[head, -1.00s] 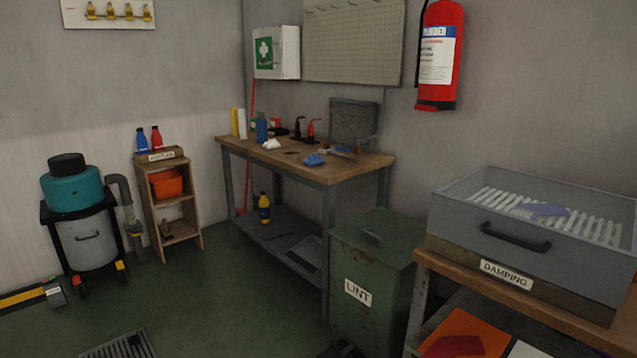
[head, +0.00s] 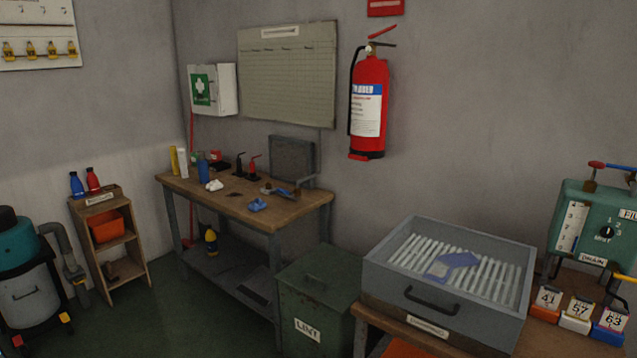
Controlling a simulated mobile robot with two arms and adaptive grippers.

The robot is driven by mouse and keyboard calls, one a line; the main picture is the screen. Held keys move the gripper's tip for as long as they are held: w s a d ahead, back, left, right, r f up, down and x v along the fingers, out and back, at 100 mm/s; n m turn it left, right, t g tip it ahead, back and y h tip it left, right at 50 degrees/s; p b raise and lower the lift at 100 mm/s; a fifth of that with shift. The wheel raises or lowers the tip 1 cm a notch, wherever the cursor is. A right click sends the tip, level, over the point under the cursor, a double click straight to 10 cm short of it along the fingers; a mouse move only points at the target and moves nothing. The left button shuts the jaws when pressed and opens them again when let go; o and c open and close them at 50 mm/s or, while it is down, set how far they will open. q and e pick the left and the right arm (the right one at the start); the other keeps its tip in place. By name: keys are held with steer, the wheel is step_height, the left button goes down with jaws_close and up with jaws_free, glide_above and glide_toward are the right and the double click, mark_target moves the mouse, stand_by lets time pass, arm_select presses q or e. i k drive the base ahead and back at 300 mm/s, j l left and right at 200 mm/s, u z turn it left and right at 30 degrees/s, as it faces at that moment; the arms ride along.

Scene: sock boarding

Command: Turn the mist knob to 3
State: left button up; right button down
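The mist knob (head: 607,232) is a small round black knob at the right of the head view. The knob's pointer is too small to read surely. The right part of the unit is cut off by the picture edge. Neither of my grippers shows in the head view.
A grey damping tray (head: 470,308) with white slats and a blue piece stands left of the unit on a wooden bench. Numbered blocks, orange (head: 545,312), white (head: 575,322) and blue (head: 606,336), stand in front of the unit. A green lint bin (head: 318,290) is further left.

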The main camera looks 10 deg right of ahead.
mark_target(606, 232)
steer(key=z, duration=1.8)
